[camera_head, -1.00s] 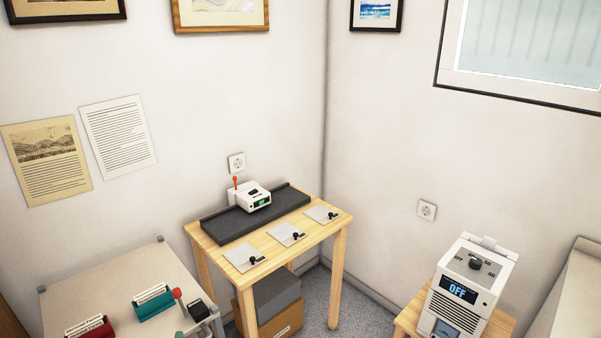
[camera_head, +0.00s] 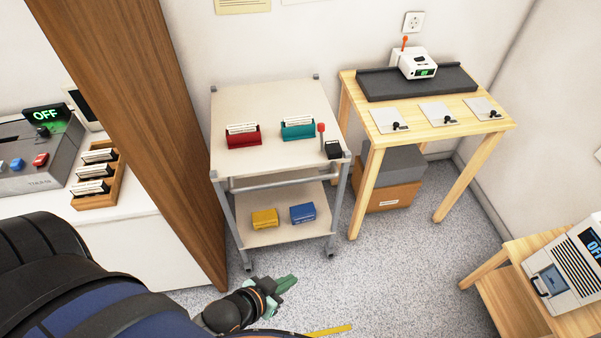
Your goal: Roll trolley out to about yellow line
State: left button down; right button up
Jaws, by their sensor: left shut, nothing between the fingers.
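The trolley (camera_head: 270,168) stands against the wall between a wooden panel and a wooden table. It has a pale top, grey posts, a grey handle bar (camera_head: 286,180) on its front side and a lower shelf. A red card box (camera_head: 242,136), a teal card box (camera_head: 298,129) and a black block with a red-knobbed lever (camera_head: 331,147) are on its top. A yellow box (camera_head: 264,218) and a blue box (camera_head: 302,213) are on its shelf. A yellow line (camera_head: 330,331) shows on the floor at the bottom edge. My left gripper (camera_head: 287,284) is shut and empty, in front of the trolley, apart from it.
The wooden table (camera_head: 440,122) at right carries a white device (camera_head: 414,64); boxes (camera_head: 388,185) sit beneath. A wooden panel (camera_head: 150,120) stands close on the trolley's left. A small stand (camera_head: 520,285) is at lower right. The speckled floor (camera_head: 400,270) ahead is clear.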

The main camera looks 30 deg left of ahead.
aim_at(279, 186)
jog(key=u, duration=0.75)
